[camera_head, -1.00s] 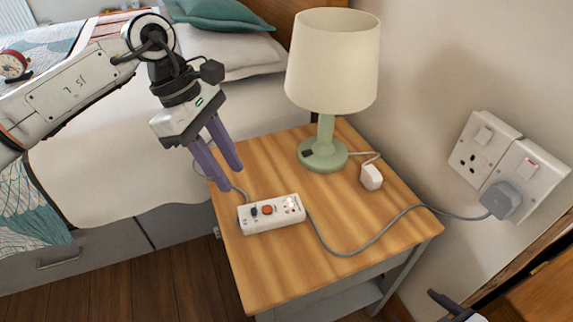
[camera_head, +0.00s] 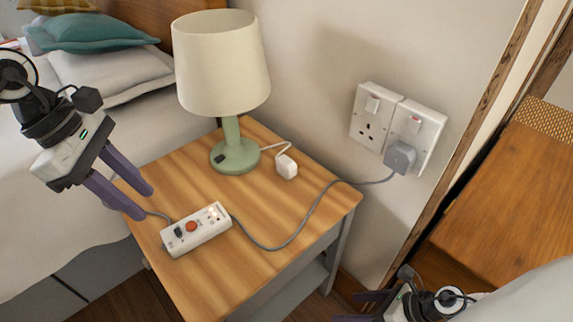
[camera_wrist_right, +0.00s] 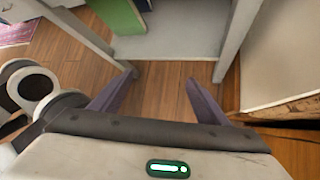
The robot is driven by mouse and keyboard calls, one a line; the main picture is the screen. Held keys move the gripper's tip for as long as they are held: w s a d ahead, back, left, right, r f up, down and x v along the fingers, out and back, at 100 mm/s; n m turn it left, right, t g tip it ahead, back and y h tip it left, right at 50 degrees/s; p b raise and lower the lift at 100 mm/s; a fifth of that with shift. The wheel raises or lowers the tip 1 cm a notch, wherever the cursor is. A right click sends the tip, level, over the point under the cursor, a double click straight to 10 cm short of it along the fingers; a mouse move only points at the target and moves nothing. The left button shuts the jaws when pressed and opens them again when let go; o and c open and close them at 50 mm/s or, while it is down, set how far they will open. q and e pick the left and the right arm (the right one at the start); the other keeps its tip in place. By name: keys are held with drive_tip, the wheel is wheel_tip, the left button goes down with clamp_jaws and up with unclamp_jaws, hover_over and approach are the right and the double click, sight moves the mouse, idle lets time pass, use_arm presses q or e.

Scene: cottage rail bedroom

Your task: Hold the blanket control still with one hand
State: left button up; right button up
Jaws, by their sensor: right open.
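The blanket control (camera_head: 212,224), a white box with a red-orange button and a dark switch, lies on the wooden bedside table (camera_head: 300,203). A grey cord runs from its right end. My left gripper (camera_head: 144,204) is open and empty, its two purple fingers apart, just left of the control and not visibly touching it. My right gripper (camera_head: 347,309) is low at the bottom edge, partly cut off, beyond the table's front right corner. The right wrist view shows the right gripper (camera_wrist_right: 161,77) open, with floor between its fingers.
A green lamp (camera_head: 231,140) stands at the table's back, with a white plug adapter (camera_head: 287,167) beside it. The grey cord leads to a plug (camera_head: 400,158) in the wall socket (camera_head: 366,120). A bed (camera_head: 30,220) is at left, a wooden surface (camera_head: 510,210) at right.

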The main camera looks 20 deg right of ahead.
drive_tip(key=s+a+r+n+g+y, duration=0.1)
drive_tip(key=a+r+n+g+y, duration=0.4)
drive_tip(key=a, duration=0.8)
drive_tip(key=s+a+r+n+g+y, duration=0.15)
drive_tip(key=a+r+y, duration=0.25)
drive_tip(key=a+r, duration=0.6)
drive_tip(key=s+a+r+g+y, duration=0.4)
drive_tip(key=a+r, duration=0.2)
drive_tip(key=r, duration=0.2)
drive_tip(key=w+a+r+n+g+h, duration=0.2)
drive_tip(key=a+r+n+g, duration=0.15)
drive_tip(key=r, duration=0.45)
drive_tip(key=w+a+r+n+g+h, duration=0.1)
drive_tip(key=a+r+n+g, duration=0.25)
drive_tip(key=r, duration=0.55)
drive_tip(key=w+a+r+n+g+h, duration=0.2)
drive_tip(key=a+r+n+g, duration=0.15)
drive_tip(key=r, duration=0.45)
drive_tip(key=n+t+h, duration=0.1)
drive_tip(key=t+h, duration=1.3)
drive_tip(key=t, duration=0.1)
hover_over(213, 216)
wheel_tip(213, 216, down, 14)
wheel_tip(213, 216, down, 9)
drive_tip(key=shift+f, duration=0.15)
